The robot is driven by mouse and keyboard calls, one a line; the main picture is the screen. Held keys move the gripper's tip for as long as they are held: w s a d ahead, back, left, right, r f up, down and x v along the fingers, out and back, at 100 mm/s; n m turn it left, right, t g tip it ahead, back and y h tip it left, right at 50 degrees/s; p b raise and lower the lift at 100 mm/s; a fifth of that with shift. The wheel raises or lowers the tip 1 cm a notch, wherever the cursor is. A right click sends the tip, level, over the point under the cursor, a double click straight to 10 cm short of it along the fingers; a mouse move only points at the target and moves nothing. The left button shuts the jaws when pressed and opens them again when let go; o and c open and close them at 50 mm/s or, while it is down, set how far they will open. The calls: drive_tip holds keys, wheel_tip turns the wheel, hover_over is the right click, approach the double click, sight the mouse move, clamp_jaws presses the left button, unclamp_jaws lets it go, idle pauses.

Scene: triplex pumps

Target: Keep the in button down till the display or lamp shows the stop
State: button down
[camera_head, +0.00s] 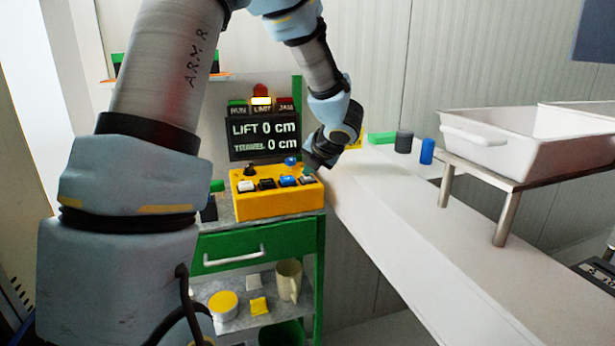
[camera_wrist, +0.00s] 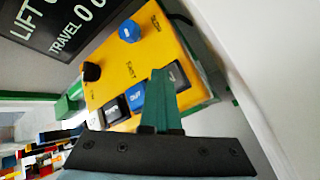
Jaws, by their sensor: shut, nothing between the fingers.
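A yellow control box (camera_head: 275,204) stands on a green cart, with a row of buttons and two knobs. In the wrist view the box (camera_wrist: 150,45) shows a blue button (camera_wrist: 136,97), a dark button (camera_wrist: 179,76) and a black-and-white button (camera_wrist: 115,111); I cannot read which is "in". My gripper (camera_wrist: 160,72) is shut and empty, its green fingertips over the box between the blue and dark buttons. Contact cannot be told. The display (camera_head: 263,137) reads LIFT 0 cm, TRAVEL 0 cm. Above it the LIMIT lamp (camera_head: 261,101) is bright; RUN and JAM look unlit.
A white counter (camera_head: 400,215) runs close along the right of the box. A white tub (camera_head: 510,140) sits on a raised stand there, near a blue cylinder (camera_head: 427,151) and a dark cylinder (camera_head: 404,141).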

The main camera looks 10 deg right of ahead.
sight(308, 179)
drive_tip(key=shift+r+p, duration=0.85)
drive_tip(key=shift+r, duration=0.1)
wheel_tip(308, 179, up, 5)
drive_tip(key=p, duration=0.4)
